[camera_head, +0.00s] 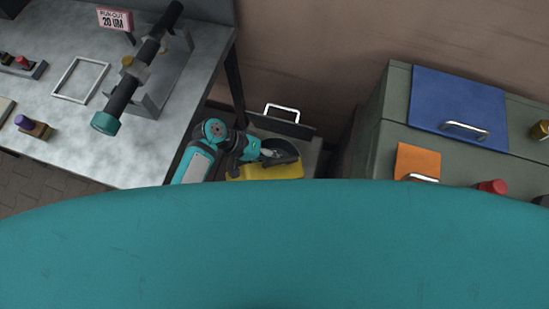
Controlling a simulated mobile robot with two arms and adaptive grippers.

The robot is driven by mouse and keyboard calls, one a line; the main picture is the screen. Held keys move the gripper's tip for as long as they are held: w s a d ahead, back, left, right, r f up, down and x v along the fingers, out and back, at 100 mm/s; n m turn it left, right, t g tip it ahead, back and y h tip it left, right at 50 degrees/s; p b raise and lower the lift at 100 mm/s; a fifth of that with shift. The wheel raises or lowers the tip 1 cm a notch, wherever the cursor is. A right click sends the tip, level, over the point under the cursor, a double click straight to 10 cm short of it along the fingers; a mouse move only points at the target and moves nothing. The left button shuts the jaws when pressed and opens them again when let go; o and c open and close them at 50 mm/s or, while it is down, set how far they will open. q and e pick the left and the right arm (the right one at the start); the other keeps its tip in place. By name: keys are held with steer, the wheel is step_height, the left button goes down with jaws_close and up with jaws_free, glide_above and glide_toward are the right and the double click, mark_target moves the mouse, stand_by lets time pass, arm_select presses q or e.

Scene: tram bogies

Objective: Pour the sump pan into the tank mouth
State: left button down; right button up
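A teal and black arm of mine reaches in left of centre, and I take it as my left one. Its dark gripper (262,151) is over a yellow object (265,173) low in the gap between bench and cabinet. A dark rounded shape (281,151) lies at the fingers; I cannot tell whether it is the sump pan, an opening or part of the gripper. I cannot tell whether the fingers hold anything. No tank mouth can be made out for certain. My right gripper is not in view.
A grey box (312,146) with a chrome handle (283,110) stands behind the gripper. The metal bench (95,150) at left bears a black cylinder tool (125,90) and an empty frame (81,80). The green-grey cabinet (392,105) at right bears blue and orange panels. My teal body hides the foreground.

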arm_select(q)
steer(key=shift+s+d+r+t, duration=0.15)
steer(key=shift+s+r+t, duration=0.2)
steer(key=shift+s, duration=0.6)
steer(key=s, duration=0.1)
steer(key=s+t+p, duration=0.1)
steer(key=s+m+p, duration=0.1)
steer(key=shift+s+d+r+t+y, duration=0.1)
steer(key=shift+d+r+t+y, duration=0.15)
steer(key=shift+d+r+y, duration=0.1)
steer(key=s+d+f+m+t+b, duration=0.3)
steer(key=s+f+m+t+b, duration=0.2)
steer(key=s+f+t+b, duration=0.4)
steer(key=shift+s+d+f+m+t+b, duration=0.15)
steer(key=shift+s+f+m+t+b, duration=0.2)
steer(key=shift+s+f+b, duration=2.55)
arm_select(e)
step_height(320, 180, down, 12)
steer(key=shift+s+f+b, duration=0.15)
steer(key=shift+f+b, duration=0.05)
steer(key=shift+b, duration=0.2)
arm_select(q)
steer(key=shift+s+r, duration=0.6)
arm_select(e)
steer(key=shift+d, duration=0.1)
